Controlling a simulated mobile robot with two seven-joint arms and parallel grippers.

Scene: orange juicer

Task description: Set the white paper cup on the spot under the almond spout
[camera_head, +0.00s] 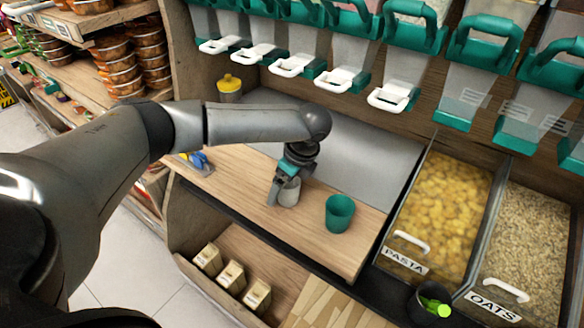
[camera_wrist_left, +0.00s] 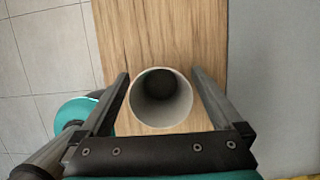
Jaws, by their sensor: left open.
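The white paper cup (camera_head: 291,194) stands upright on the wooden counter in the head view, partly hidden by my left gripper (camera_head: 284,186). In the left wrist view I look down into the empty cup (camera_wrist_left: 161,98). The two fingers of my left gripper (camera_wrist_left: 160,80) are apart, one on each side of the cup, with small gaps visible. Several white spout levers (camera_head: 293,66) hang in a row on the dispensers above the counter. I cannot read which one is the almond spout. My right gripper is not in view.
A yellow-lidded jar (camera_head: 230,86) stands at the back left. Pasta (camera_head: 441,196) and oats (camera_head: 531,245) bins stand at right.

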